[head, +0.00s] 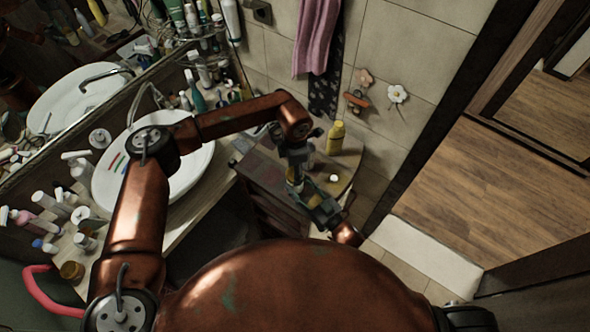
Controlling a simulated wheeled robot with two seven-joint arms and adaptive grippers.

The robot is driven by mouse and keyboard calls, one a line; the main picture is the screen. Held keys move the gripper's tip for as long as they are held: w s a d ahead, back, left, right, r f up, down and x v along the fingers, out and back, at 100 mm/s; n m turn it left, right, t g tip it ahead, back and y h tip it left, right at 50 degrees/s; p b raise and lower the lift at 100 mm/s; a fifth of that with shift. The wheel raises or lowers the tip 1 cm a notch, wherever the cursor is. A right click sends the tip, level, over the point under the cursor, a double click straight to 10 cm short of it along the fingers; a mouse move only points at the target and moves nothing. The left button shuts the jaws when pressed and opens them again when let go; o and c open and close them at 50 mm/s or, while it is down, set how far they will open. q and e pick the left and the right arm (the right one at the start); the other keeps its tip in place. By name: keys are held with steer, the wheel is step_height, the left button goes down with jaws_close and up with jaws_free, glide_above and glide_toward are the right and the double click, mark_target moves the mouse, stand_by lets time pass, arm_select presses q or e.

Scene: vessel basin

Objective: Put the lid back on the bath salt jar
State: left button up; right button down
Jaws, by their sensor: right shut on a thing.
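My left arm reaches across the sink, and its gripper (295,165) points down over the small wooden cabinet; whether its fingers are open or shut is hidden. My right gripper (312,195) comes in from the lower right and is shut on a small pale yellowish object (297,177), which looks like the bath salt jar. The object sits directly below the left gripper, and both grippers partly cover it. I cannot make out the lid for certain; it may be hidden at the left gripper. A small round white thing (333,178) lies on the cabinet top to the right.
A yellow bottle (336,138) stands at the back of the wooden cabinet (344,165). The white sink (185,185) and a counter crowded with several bottles lie to the left. A pink towel (316,38) hangs on the tiled wall. Open wooden floor (480,190) is to the right.

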arm_select(q)
steer(key=shift+f, duration=0.6)
stand_by(0.3)
